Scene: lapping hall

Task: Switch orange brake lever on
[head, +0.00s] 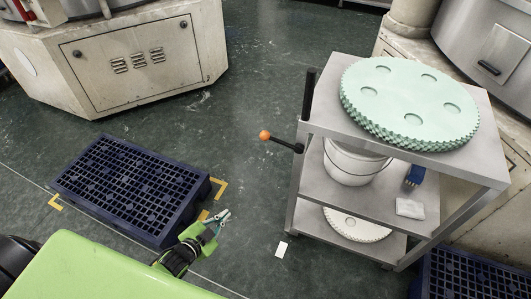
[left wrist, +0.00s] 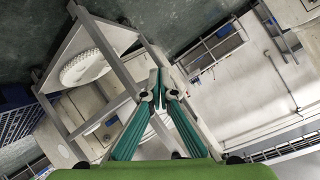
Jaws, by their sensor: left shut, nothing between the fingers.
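The brake lever is a black rod with an orange ball (head: 265,135) at its end. It sticks out to the left from the upper left side of a grey metal trolley (head: 314,133) in the head view. My left gripper (head: 224,215) is below and to the left of the orange ball, apart from it. Its fingers are shut and empty; in the left wrist view the teal fingers (left wrist: 160,88) meet at their tips, with trolley-like grey framing behind. I cannot make out the orange ball in the left wrist view. My right gripper is not in view.
The trolley carries a pale green toothed disc (head: 410,98) on top and a white bucket (head: 352,164) below. A dark blue grid pallet (head: 128,190) lies on the floor at left. A beige machine (head: 120,60) stands behind. Open floor lies between pallet and trolley.

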